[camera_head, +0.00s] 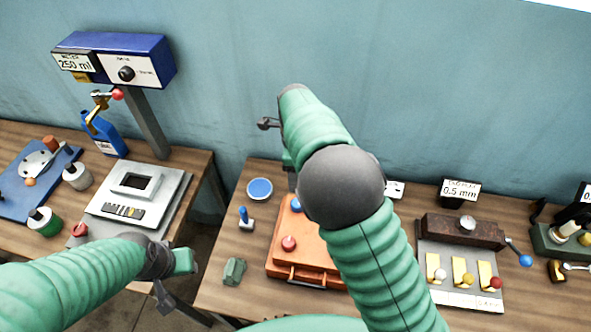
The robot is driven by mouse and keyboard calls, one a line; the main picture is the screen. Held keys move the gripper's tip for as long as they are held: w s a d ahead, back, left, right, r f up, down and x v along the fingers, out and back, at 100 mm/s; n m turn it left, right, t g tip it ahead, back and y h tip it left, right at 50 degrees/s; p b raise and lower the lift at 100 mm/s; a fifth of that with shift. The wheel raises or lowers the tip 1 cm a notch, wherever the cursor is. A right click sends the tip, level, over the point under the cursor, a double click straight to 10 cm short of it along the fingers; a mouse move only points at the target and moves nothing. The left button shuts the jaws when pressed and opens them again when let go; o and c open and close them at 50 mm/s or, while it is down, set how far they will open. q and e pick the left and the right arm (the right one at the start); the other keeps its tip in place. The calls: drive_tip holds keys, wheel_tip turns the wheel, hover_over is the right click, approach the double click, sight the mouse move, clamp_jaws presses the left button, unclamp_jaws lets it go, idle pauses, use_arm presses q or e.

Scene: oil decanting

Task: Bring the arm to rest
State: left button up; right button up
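My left arm, green and ribbed, comes in from the lower left. Its gripper (165,297) hangs low in front of the gap between the two tables, clear of the objects; I see nothing in it, but its finger opening is unclear. My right arm rises from the bottom centre and is bent at a dark grey joint. Its gripper (268,124) is mostly hidden behind the forearm, high near the blue wall; only a dark tip shows to the left. Whether it is open or shut cannot be seen.
An orange case (285,262) lies on the right table, partly behind my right arm. A blue-lidded tin (260,189), a small green block (234,271) and a switch panel (440,262) are nearby. The left table holds a blue metering dispenser (150,52), a blue bottle (107,139) and a scale (166,182).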

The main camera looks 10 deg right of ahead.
wheel_tip(320, 180, up, 3)
drive_tip(key=shift+w+f, duration=0.1)
idle(0.4)
drive_tip(key=s+d+f+n+t+b, duration=0.1)
drive_tip(key=s+d+f+n+b, duration=0.2)
drive_tip(key=s+n, duration=0.3)
drive_tip(key=s+d+f+n+b, duration=0.2)
drive_tip(key=s+d+f+n, duration=0.1)
drive_tip(key=s+f+n, duration=0.3)
drive_tip(key=s+d+f+n+t+b, duration=0.1)
drive_tip(key=s+d+f+n+b, duration=0.2)
drive_tip(key=s+n, duration=0.5)
drive_tip(key=shift+d+f+n+t+b, duration=0.2)
drive_tip(key=shift+f+n+t+b, duration=0.15)
drive_tip(key=shift+f+n, duration=0.45)
drive_tip(key=shift+s+a, duration=0.1)
drive_tip(key=shift+s, duration=0.15)
drive_tip(key=shift+w+a, duration=0.25)
drive_tip(key=shift+a, duration=0.05)
drive_tip(key=shift+d, duration=0.25)
